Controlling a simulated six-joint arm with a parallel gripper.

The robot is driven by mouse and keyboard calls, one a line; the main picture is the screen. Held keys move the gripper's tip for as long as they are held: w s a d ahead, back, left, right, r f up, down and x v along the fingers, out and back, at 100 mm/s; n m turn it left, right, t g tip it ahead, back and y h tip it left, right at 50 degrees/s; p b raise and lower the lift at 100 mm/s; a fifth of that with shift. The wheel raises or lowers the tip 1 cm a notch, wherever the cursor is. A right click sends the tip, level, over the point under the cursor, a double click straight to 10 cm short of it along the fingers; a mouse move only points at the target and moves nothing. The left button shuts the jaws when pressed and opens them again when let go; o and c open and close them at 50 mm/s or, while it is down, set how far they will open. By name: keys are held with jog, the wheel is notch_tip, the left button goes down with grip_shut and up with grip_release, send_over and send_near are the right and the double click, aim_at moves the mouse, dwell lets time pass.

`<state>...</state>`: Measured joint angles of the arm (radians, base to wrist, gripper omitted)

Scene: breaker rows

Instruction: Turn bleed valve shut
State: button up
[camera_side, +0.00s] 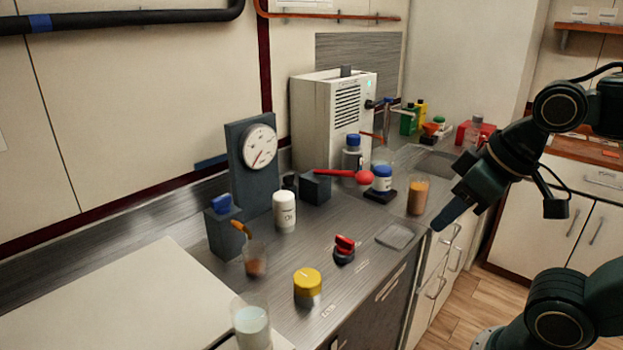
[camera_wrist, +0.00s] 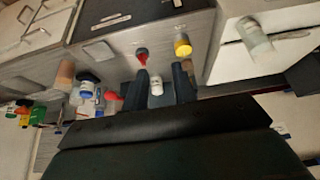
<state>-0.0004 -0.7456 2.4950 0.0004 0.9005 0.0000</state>
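Two valve-like fittings show, and I cannot tell by label which is the bleed valve. A red knob on a dark round base (camera_side: 344,247) stands near the counter's front edge; it also shows in the wrist view (camera_wrist: 141,54). A dark block (camera_side: 315,187) farther back carries a red lever with a red ball end (camera_side: 364,177), pointing right. A third block (camera_side: 226,233) at left has a blue piece on top and an orange handle. My gripper (camera_side: 453,212) hangs off the counter's front right, apart from all of them. In the wrist view its fingers (camera_wrist: 163,88) are spread, with nothing held.
A dial gauge (camera_side: 260,146) stands at the back. A white jar (camera_side: 284,211), yellow-lidded jar (camera_side: 307,286), milky glass (camera_side: 251,325) and amber glass (camera_side: 418,196) stand around the fittings. A flat grey tray (camera_side: 395,237) lies right of the red knob. Bottles crowd the back right.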

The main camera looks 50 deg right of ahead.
jog(key=o, duration=0.4)
jog(key=shift+w+r, duration=0.25)
jog(key=shift+c, duration=0.2)
jog(key=o, duration=0.5)
jog(key=w+r, duration=0.1)
jog(key=w, duration=0.2)
jog(key=w+r, duration=0.2)
jog(key=w, duration=0.1)
jog(key=w+r, duration=0.2)
jog(key=w, duration=0.1)
jog(key=shift+w+a+r, duration=0.25)
jog(key=shift+w+a, duration=0.05)
jog(key=shift+a, duration=0.05)
jog(key=g, duration=0.1)
send_over(221, 197)
jog(key=s, duration=0.6)
notch_tip(221, 197, down, 4)
jog(key=shift+w+f, duration=0.1)
jog(key=shift+f, duration=0.1)
jog(key=shift+f, duration=0.1)
jog(key=x, duration=1.3)
jog(key=shift+f, duration=0.25)
